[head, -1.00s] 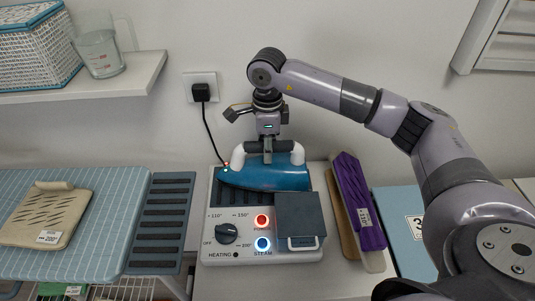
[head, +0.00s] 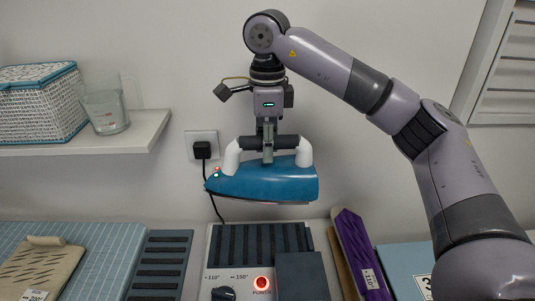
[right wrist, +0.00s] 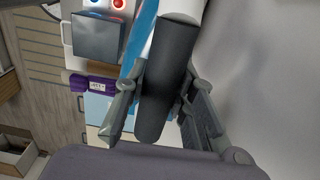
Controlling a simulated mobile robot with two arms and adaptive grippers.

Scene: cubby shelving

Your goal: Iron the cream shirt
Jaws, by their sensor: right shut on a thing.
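The blue iron (head: 262,186) hangs in the air above its heating station (head: 218,272), clear of the ribbed rest. My right gripper (head: 268,155) is shut on the iron's dark handle bar between two white posts. The right wrist view shows the dark handle (right wrist: 166,80) between the fingers. A red and a green light glow at the iron's left tip. The folded cream shirt (head: 42,266) lies on the blue checked ironing board (head: 105,250) at the lower left, with a white tag whose figure is hard to read. My left gripper is not in view.
A dark slatted pad (head: 160,266) lies at the board's right end. A purple folded item (head: 358,250) and a blue board (head: 403,262) stand right of the station. A wall shelf (head: 80,135) holds a basket and glass jug. A cord runs from the wall plug (head: 202,150).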

